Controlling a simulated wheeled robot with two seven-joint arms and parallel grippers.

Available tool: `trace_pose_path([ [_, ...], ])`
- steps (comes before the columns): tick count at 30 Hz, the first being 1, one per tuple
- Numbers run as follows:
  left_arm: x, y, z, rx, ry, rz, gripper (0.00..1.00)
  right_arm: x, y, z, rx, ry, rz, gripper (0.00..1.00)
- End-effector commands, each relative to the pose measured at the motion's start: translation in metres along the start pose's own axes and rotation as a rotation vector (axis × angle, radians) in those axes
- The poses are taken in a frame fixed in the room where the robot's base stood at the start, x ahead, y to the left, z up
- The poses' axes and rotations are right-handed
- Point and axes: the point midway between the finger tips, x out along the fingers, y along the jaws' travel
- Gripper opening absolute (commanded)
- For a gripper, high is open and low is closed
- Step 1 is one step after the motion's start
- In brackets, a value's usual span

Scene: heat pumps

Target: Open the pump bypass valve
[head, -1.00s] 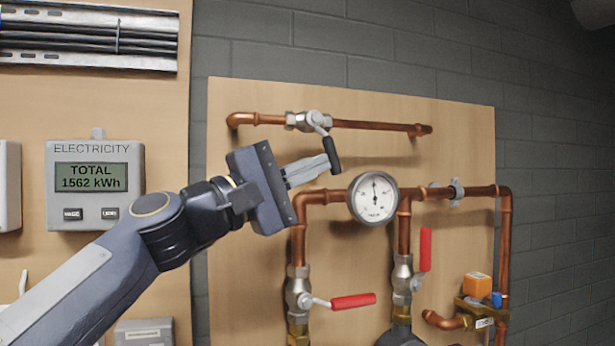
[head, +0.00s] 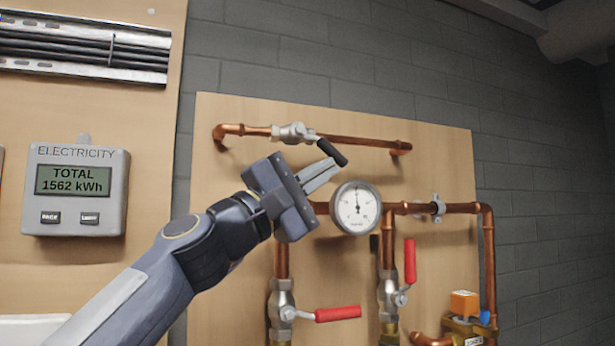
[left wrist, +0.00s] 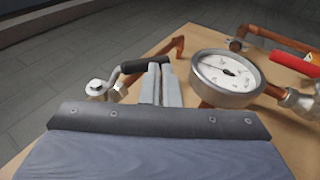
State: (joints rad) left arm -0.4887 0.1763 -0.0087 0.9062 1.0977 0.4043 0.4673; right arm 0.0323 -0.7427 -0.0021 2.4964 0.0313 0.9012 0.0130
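The bypass valve (head: 293,132) sits on the upper horizontal copper pipe. Its lever has a black grip (head: 333,152) that slants down to the right, at an angle to the pipe. My left gripper (head: 330,166) is just below the grip, its two fingers close together with nothing between them. In the left wrist view the fingertips (left wrist: 161,67) meet the side of the black grip (left wrist: 138,66) and appear to touch it; the grip is not between them. The valve body (left wrist: 97,88) shows at the left there. My right gripper is in neither view.
A round pressure gauge (head: 356,208) is close to the right of my left gripper. Two red-handled valves (head: 338,313) (head: 410,262) are on the vertical pipes below. An electricity meter (head: 76,190) hangs at left. An orange-capped part (head: 463,303) is at lower right.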

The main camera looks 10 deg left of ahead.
Motion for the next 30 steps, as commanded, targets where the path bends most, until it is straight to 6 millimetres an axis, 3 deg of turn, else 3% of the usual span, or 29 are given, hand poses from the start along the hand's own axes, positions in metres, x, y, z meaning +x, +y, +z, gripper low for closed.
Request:
trace_pose_path([
  [12, 0.025, -0.002, 0.005, -0.002, -0.001, -0.006, 0.00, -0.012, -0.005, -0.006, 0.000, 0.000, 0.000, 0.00],
  [30, 0.031, 0.000, 0.006, -0.001, -0.001, -0.003, 0.00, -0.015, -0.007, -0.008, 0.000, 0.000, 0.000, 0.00],
])
